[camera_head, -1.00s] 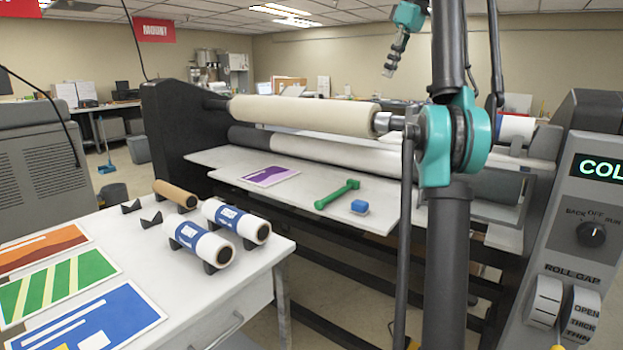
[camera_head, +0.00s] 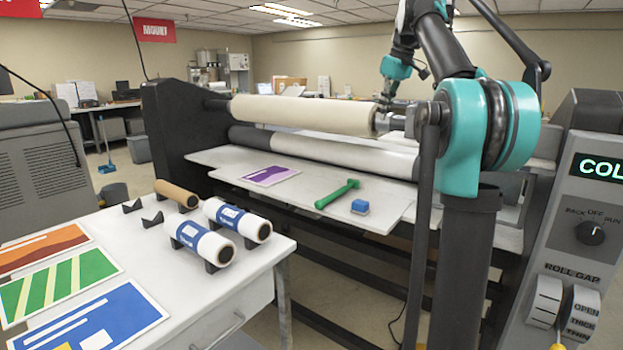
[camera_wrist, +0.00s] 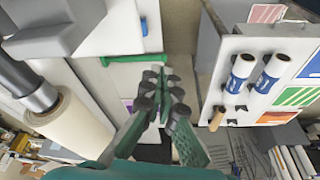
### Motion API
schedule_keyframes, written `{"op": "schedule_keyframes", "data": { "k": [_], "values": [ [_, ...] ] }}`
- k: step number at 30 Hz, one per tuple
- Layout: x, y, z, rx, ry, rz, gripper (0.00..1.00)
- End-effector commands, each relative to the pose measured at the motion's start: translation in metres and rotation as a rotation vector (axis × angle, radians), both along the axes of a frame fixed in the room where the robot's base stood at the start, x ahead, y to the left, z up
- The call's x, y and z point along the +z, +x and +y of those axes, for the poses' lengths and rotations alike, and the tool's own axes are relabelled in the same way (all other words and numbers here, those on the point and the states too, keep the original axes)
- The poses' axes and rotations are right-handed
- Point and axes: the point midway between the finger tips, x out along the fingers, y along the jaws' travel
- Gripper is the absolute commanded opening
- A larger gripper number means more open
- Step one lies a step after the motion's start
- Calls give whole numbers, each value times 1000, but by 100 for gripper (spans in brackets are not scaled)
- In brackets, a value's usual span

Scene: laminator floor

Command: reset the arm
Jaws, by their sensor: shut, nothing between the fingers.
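My arm stands at the right of the head view, bent over toward the laminator. My gripper (camera_head: 385,103) is small and dark there, beside the right end of the beige roll (camera_head: 300,113). In the wrist view, my gripper (camera_wrist: 160,76) points down with its fingers together and nothing held. The green tool (camera_wrist: 135,58) lies below it on the laminator's table (camera_wrist: 95,75). The fingers cover part of that table and of the things on it.
A green tool (camera_head: 337,194), a blue block (camera_head: 360,206) and a purple sheet (camera_head: 270,175) lie on the laminator's table. A white side table (camera_head: 150,240) holds film rolls (camera_head: 200,240) and printed sheets. The control panel (camera_head: 590,200) stands at the right.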

Motion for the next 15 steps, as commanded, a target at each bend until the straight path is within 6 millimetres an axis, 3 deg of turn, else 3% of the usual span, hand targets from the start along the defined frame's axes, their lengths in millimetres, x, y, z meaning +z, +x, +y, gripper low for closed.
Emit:
{"op": "schedule_keyframes", "data": {
  "k": [8, 15],
  "values": [
    [-120, -23, 7, -170, -6, -2, 0],
    [-238, -78, 13, -316, -6, -12, 0]
  ]
}}
